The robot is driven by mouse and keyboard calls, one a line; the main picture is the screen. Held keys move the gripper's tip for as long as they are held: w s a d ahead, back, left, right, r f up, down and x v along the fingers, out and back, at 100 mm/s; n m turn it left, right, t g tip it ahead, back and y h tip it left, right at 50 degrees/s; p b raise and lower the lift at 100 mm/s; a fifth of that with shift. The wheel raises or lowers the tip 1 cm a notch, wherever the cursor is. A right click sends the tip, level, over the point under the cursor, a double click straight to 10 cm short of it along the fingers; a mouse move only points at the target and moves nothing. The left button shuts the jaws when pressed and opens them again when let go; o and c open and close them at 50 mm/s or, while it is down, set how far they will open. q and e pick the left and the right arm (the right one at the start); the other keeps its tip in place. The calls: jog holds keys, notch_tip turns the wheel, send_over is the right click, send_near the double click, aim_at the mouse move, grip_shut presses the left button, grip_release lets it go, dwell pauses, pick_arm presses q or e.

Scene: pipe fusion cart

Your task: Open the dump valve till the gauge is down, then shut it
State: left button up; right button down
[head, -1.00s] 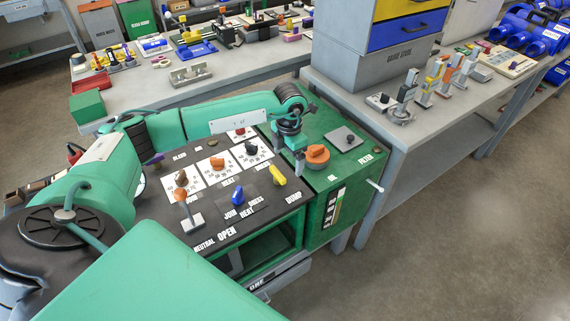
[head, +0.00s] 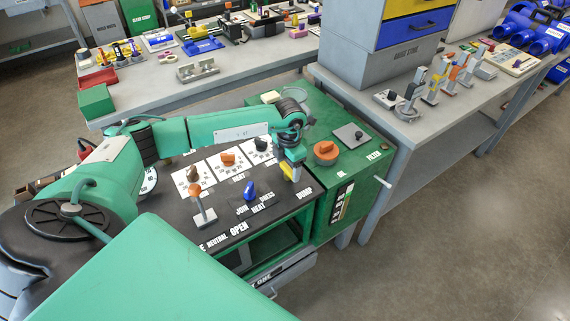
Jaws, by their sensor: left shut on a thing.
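The cart's dark control panel (head: 262,214) carries a yellow dump valve handle (head: 288,176) near its right end, beside the DUMP label. My left gripper (head: 292,174) reaches down from above and is shut on this handle, hiding part of it. A round white gauge (head: 150,181) shows at the panel's left end, partly covered by my left arm; its needle cannot be read. My right gripper is not in view.
An orange cap (head: 326,151) sits on the green tank (head: 350,168) to the right. Grey benches stand behind and right.

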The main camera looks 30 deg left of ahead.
pick_arm(q)
jog(key=shift+w+r, duration=0.1)
jog(key=shift+n, duration=0.7)
jog(key=shift+a+n+b, duration=0.1)
jog(key=shift+n+b, duration=0.35)
jog(key=shift+n, duration=0.25)
jog(key=n, duration=0.2)
jog(key=shift+n+b, duration=0.3)
jog(key=shift+n, duration=0.1)
jog(key=n, duration=0.2)
jog(key=shift+n, duration=0.4)
jog(key=n, duration=0.3)
jog(key=shift+r+n, duration=0.1)
jog(key=shift+n, duration=0.2)
jog(key=n, duration=0.3)
jog(key=shift+w+n, duration=0.1)
jog(key=shift+n, duration=1)
jog(key=shift+a+n, duration=0.1)
jog(key=shift+n, duration=0.4)
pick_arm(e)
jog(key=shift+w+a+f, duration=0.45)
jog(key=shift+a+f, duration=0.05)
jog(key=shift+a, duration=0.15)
